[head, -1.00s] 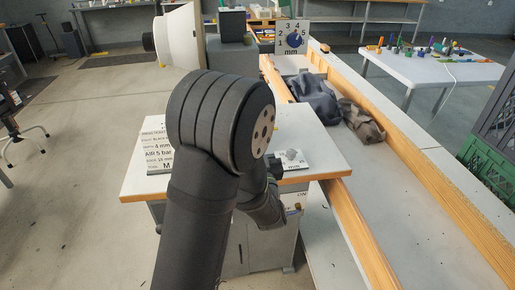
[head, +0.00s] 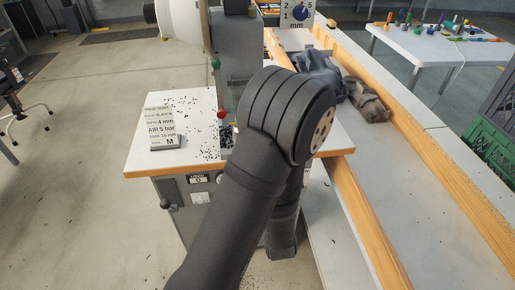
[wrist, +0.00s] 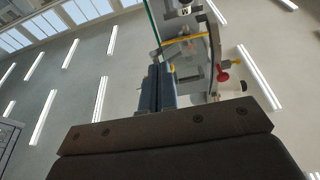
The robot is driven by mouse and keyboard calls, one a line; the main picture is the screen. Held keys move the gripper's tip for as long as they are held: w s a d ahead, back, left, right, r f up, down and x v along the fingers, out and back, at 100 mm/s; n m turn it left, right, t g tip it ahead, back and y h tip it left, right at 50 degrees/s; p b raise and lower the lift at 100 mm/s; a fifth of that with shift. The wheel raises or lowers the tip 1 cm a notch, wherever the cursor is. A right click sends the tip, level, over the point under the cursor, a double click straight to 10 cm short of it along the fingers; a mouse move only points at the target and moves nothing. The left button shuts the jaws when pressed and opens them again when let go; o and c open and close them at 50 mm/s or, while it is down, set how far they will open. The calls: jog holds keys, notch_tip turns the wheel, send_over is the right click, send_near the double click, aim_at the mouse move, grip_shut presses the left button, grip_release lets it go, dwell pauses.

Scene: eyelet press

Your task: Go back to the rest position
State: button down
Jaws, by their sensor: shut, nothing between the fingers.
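My gripper (wrist: 158,85) shows in the wrist view as dark fingers close together at the middle, with nothing between them. The wrist view looks upward, with ceiling lights behind the fingers. In the head view my own dark arm fills the middle, right of the press table (head: 140,172), and my gripper cannot be made out there. The press (head: 240,62) stands at the back of its table, partly behind my arm. Part of the machine, with a red knob (wrist: 223,76), shows beyond the fingers in the wrist view.
A sign block (head: 162,128) and scattered small dark bits lie on the press table. A wood-edged bench (head: 400,190) runs along the right with dark cloths (head: 318,75) on it. A green crate (head: 490,155) stands at far right. The floor at left is open.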

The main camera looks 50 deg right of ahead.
dwell(0.4)
jog(key=w+d+r, duration=0.7)
jog(key=shift+w+d, duration=0.15)
jog(key=shift+d, duration=0.05)
dwell(0.4)
